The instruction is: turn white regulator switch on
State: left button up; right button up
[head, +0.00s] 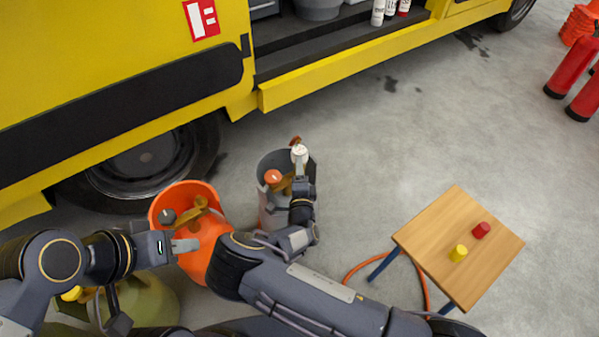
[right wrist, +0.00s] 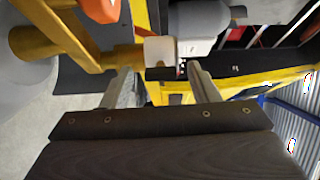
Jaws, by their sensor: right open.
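The white regulator switch (head: 300,151) is a small white knob on the brass fitting atop a grey cylinder (head: 272,208). In the right wrist view the white switch (right wrist: 160,52) shows as a pale block at the end of a brass arm (right wrist: 62,45). My right gripper (head: 300,166) is open at the switch. Its two fingers (right wrist: 160,72) point at the switch, which lies between or just beyond the tips; contact cannot be told. My left gripper (head: 187,246) is in front of an orange cylinder (head: 205,250); its finger gap is not clear.
An orange-red knob (head: 272,176) sits left of the switch on the same cylinder. An olive cylinder (head: 145,302) stands at lower left. A yellow truck (head: 130,60) is behind. A wooden table (head: 425,233) with red and yellow buttons stands at right, with open floor beyond it.

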jog(key=s+p, duration=0.3)
jog(key=s, duration=0.4)
jog(key=shift+s+d, duration=0.2)
jog(key=shift+s, duration=0.2)
